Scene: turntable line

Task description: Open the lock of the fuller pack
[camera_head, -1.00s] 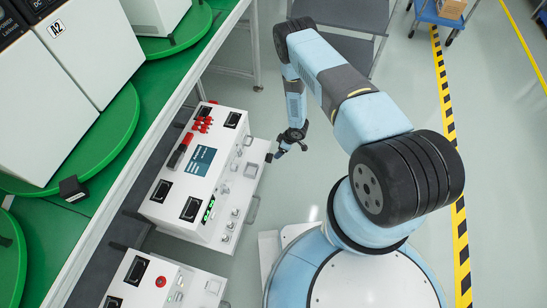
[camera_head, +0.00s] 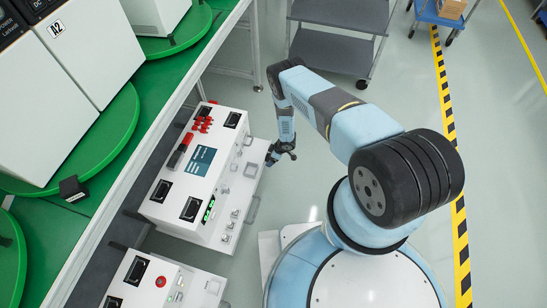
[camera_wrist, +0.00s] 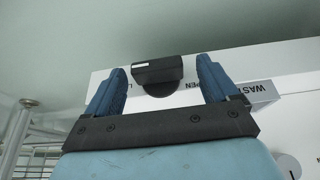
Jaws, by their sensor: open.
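My gripper (camera_head: 282,152) is beside the right edge of the larger white unit (camera_head: 165,212). In the wrist view my gripper (camera_wrist: 160,63) has its two blue fingers apart. A black block with a rounded lower part (camera_wrist: 158,74) shows between and beyond them; I cannot tell whether they touch it. Behind is a white panel (camera_wrist: 275,72) with partly hidden lettering. Tall white boxes (camera_head: 92,45) with dark tops stand on green discs at the left, one tagged A2. I cannot tell which thing is the fuller pack, or make out its lock.
The larger unit has a dark screen (camera_head: 199,160), red parts (camera_head: 203,122) and green lights (camera_head: 208,211). A second white unit (camera_head: 148,297) with a red button stands below it. A grey cart (camera_head: 336,48) stands at the back. Open floor lies right of the units.

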